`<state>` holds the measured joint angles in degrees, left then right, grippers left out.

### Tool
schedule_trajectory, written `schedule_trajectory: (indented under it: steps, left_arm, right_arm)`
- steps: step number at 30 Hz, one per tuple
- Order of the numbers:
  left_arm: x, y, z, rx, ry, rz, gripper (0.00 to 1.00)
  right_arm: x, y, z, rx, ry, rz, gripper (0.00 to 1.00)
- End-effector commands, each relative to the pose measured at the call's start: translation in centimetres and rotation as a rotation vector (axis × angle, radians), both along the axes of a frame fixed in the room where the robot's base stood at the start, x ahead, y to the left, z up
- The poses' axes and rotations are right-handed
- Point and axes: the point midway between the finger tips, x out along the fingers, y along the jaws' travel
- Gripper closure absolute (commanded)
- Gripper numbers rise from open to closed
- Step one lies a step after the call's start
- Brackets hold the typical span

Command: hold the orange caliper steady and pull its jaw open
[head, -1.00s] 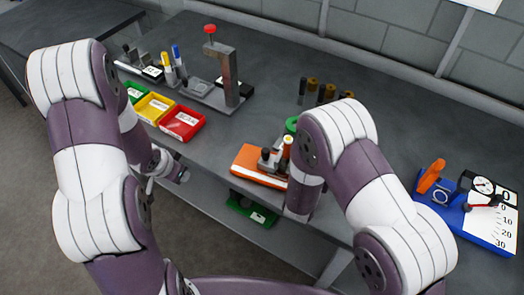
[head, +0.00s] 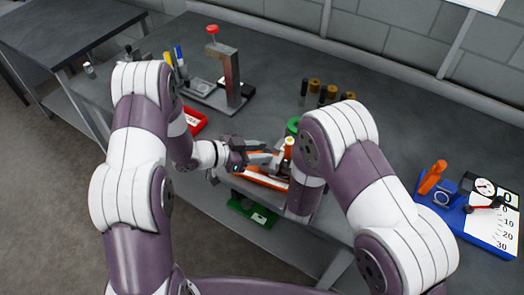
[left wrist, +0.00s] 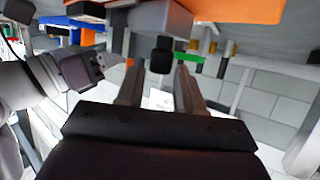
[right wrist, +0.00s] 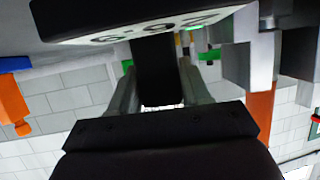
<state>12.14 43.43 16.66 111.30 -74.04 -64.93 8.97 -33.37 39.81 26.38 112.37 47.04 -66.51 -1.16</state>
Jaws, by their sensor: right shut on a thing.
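The orange caliper (head: 258,183) lies near the table's front edge in the head view, partly hidden by both arms. In the right wrist view its dark display block (right wrist: 140,22) shows digits, and a black part (right wrist: 158,72) reaches down from it between my right fingers. My right gripper (right wrist: 158,90) is shut on that black part; my right arm hides it in the head view. My left gripper (head: 268,159) is at the caliper. In the left wrist view its fingers (left wrist: 160,75) stand apart, on either side of a black knob (left wrist: 161,55) under a grey block (left wrist: 160,20).
A red bin (head: 194,121) and a press stand (head: 230,85) are at the left. Several dark and brown cylinders (head: 325,92) stand behind. A blue base (head: 485,232) with a dial is at the right. A green bin (head: 250,212) sits below the table edge.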

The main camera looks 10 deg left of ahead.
Motion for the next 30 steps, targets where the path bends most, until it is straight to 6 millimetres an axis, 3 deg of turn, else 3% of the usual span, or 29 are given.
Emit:
schedule_trajectory:
  steps: [10,14,19,25,30]
  left_arm:
    - [0.4,-0.7,-0.4,0.001,0.0,0.001,0.63]
    - [0.4,-0.7,-0.3,0.001,0.0,0.001,1.0]
    - [0.5,-0.5,-0.3,0.001,0.0,0.002,1.0]
    - [1.0,1.5,-0.3,0.002,-0.001,0.004,1.0]
    - [1.0,1.6,-0.3,0.001,0.001,0.002,1.0]
  right_arm:
    - [0.0,0.0,0.0,0.0,0.001,-0.002,0.89]
    - [0.0,0.0,0.0,0.0,0.001,-0.002,0.89]
    - [0.0,0.0,0.0,0.0,0.0,-0.002,0.89]
    - [0.0,-0.1,0.0,0.0,0.0,-0.003,0.89]
    - [0.0,-0.1,0.0,0.0,0.0,-0.003,0.89]
